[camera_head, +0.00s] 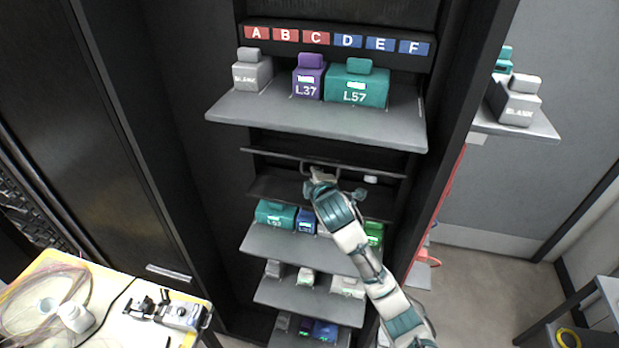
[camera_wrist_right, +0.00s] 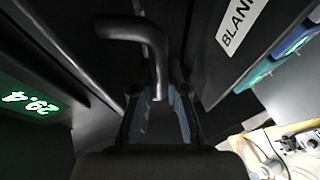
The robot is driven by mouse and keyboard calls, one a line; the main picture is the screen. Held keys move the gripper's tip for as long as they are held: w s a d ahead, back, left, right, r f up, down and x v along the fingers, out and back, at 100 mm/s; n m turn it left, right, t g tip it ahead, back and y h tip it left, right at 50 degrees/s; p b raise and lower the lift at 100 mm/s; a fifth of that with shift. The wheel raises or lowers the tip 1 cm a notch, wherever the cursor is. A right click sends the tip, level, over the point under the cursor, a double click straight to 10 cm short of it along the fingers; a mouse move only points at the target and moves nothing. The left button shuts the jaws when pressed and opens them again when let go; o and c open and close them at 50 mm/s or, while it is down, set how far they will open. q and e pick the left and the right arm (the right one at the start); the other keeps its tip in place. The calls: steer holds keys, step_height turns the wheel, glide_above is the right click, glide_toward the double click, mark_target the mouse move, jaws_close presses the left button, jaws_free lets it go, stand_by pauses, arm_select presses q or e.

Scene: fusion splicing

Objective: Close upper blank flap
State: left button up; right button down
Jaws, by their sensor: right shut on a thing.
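The upper blank flap (camera_head: 275,187) is a dark panel in the cabinet, between the top grey shelf and the shelves below. Its edge runs slightly tilted across the cabinet in the head view. A small white label shows on its right part; the wrist view shows a panel with a "BLANK" label (camera_wrist_right: 240,25). A dark bent handle (camera_wrist_right: 150,45) passes between my right gripper's fingers. My right gripper (camera_head: 318,178) is at the middle of the flap and shut on the handle (camera_wrist_right: 160,95). The gripper and arm hide part of the flap. My left gripper is not in view.
The top shelf (camera_head: 250,107) above holds a grey, a purple L37 and a teal L57 block. Lower shelves (camera_head: 275,240) carry several coloured blocks, partly behind my right arm. A side shelf (camera_head: 545,127) stands at right, a yellow-edged table (camera_head: 100,320) at lower left.

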steer(key=shift+w+d+r+g, duration=0.15)
steer(key=shift+d+r+g, duration=0.1)
steer(key=shift+d+g, duration=0.2)
steer(key=c, duration=1.4)
jaws_free()
steer(key=shift+d, duration=0.1)
steer(key=shift+c, duration=0.2)
steer(key=shift+d, duration=0.6)
steer(key=shift+a, duration=1.1)
steer(key=shift+s+d+r, duration=0.1)
steer(key=shift+s+d, duration=0.05)
steer(key=shift+s, duration=0.1)
steer(key=a+v, duration=0.1)
steer(key=v, duration=1)
steer(key=shift+s, duration=0.2)
